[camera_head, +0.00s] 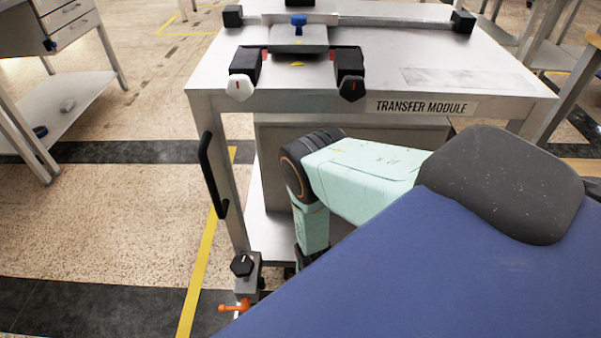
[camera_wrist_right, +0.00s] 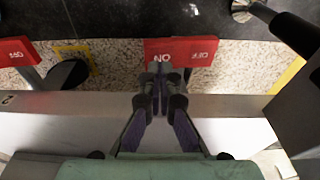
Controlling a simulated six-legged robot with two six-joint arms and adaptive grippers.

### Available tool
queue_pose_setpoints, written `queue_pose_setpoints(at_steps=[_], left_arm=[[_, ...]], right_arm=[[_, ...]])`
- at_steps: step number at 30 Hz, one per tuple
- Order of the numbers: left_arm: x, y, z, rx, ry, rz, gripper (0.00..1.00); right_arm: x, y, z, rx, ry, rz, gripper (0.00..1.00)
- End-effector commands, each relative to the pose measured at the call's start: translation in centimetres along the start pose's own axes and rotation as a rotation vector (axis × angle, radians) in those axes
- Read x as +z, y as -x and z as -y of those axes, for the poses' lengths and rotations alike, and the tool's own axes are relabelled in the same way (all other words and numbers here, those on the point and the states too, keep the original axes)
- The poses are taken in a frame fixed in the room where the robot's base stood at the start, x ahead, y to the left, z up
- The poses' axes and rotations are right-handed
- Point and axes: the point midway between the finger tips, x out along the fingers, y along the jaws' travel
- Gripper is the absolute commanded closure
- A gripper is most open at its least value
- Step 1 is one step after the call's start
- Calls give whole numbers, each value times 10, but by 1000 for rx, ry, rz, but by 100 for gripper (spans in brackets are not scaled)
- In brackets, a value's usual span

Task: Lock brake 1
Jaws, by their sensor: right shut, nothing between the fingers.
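The transfer module (camera_head: 310,98), a grey metal table cart, stands ahead in the head view. My right arm reaches down in front of it, and its gripper is out of sight there. In the right wrist view my right gripper (camera_wrist_right: 160,84) is shut and empty. Its fingertips overlap a red plate (camera_wrist_right: 197,52) with upside-down ON and OFF lettering; I cannot tell whether they touch it. A second red plate (camera_wrist_right: 14,52) is at the left edge. In the head view an orange lever (camera_head: 234,306) is low by the cart's left leg. No brake number is readable. My left gripper is unseen.
A black handle (camera_head: 212,175) is on the cart's left side. A black knob (camera_head: 241,265) sits above the orange lever. Open floor (camera_head: 110,220) lies left, with another workbench (camera_head: 70,100) beyond.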

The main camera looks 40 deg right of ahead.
Motion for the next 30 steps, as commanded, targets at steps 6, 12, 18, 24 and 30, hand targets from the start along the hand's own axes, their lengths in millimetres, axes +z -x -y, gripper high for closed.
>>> queue_pose_setpoints(at_steps=[6,12,18,24,30], left_arm=[[0,0,0,0,0,0,60],[0,0,0,0,0,0,60],[0,0,0,0,0,0,60],[0,0,0,0,0,0,60],[0,0,0,0,0,0,60]], right_arm=[[0,0,0,0,0,0,100],[0,0,0,0,0,0,100],[0,-2,0,0,0,0,100],[0,-4,0,0,0,0,100],[1,-7,0,1,0,0,100]])
